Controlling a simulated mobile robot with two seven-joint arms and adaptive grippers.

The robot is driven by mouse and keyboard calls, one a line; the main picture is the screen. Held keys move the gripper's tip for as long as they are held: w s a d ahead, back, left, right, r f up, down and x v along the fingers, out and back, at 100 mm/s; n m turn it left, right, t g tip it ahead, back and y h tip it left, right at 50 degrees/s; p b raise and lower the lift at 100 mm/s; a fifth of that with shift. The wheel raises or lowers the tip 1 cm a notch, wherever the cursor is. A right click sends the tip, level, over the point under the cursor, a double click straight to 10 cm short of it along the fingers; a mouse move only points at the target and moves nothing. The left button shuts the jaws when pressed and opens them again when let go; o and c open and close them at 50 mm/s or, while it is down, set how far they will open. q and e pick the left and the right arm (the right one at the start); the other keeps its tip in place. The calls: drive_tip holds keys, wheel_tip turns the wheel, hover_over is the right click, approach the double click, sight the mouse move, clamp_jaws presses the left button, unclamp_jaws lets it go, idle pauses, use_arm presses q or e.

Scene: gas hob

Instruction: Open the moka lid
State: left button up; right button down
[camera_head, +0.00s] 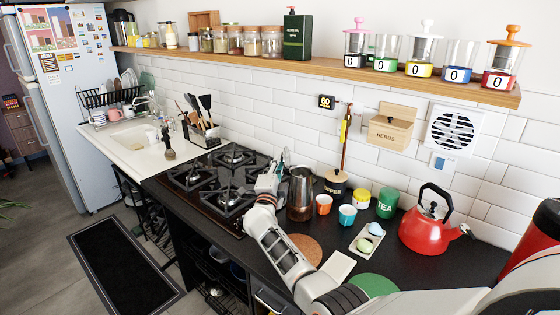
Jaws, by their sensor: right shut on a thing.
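The moka pot (300,190) is a dark, metallic pot standing upright on the black counter, just right of the gas hob. My right gripper (281,167) is at the pot's upper left side, close to its rim. It is shut on a part of the pot; its fingers hide which part. The lid is too small and too covered to tell its angle. My left gripper is not in view.
The hob (215,178) is left of the gripper. An orange cup (323,204), a blue cup (347,216) and the coffee jar (335,184) stand close right of the pot. A red kettle (432,228) is farther right. A shelf (330,68) runs above.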

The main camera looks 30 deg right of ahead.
idle(0.3)
drive_tip(key=c, duration=2)
unclamp_jaws()
drive_tip(key=v, duration=1.2)
drive_tip(key=shift+a, duration=0.1)
